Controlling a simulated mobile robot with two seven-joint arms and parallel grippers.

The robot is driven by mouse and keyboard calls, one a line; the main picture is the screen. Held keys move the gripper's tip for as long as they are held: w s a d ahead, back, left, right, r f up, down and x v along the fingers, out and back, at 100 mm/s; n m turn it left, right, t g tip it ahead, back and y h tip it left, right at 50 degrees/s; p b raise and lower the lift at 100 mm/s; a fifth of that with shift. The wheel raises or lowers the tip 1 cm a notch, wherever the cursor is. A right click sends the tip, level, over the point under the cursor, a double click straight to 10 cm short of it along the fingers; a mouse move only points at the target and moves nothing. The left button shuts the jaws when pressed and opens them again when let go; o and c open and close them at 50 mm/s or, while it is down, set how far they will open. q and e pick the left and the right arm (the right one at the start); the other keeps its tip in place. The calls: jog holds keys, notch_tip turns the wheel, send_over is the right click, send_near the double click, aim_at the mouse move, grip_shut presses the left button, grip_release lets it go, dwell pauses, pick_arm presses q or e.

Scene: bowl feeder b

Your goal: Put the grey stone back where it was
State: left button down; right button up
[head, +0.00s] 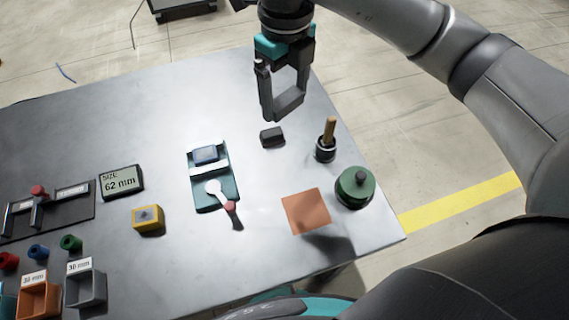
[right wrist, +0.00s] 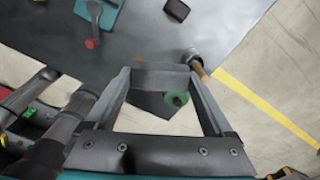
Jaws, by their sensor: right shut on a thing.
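My right gripper (head: 283,108) is above the far right part of the table, pointing down. Its fingers are apart, with a grey bar-shaped piece, the grey stone (right wrist: 160,78), held across between the fingertips. In the head view the stone blends with the grey fingers. The fingertips (right wrist: 161,80) also show in the right wrist view. A dark block (head: 272,137) lies on the table just below the gripper in the picture, apart from it. My left gripper is in neither view.
Right of the block stand a black cup with a wooden handle (head: 327,140) and a green lidded pot (head: 355,187). An orange square (head: 306,211) lies in front. A teal device (head: 213,180), yellow block (head: 148,220) and size display (head: 121,182) are left. The far table (head: 130,115) is clear.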

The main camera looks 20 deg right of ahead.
jog(key=shift+f+m, duration=0.1)
jog(key=shift+m, duration=0.2)
jog(key=b, duration=0.2)
send_over(285, 167)
notch_tip(285, 167, down, 15)
jog(key=shift+r, duration=0.15)
jog(key=shift+w+f, duration=0.1)
jog(key=shift+f, duration=2.5)
jog(key=shift+f+b, duration=0.1)
jog(key=shift+b, duration=0.25)
jog(key=o, duration=1)
jog(key=shift+o, duration=0.2)
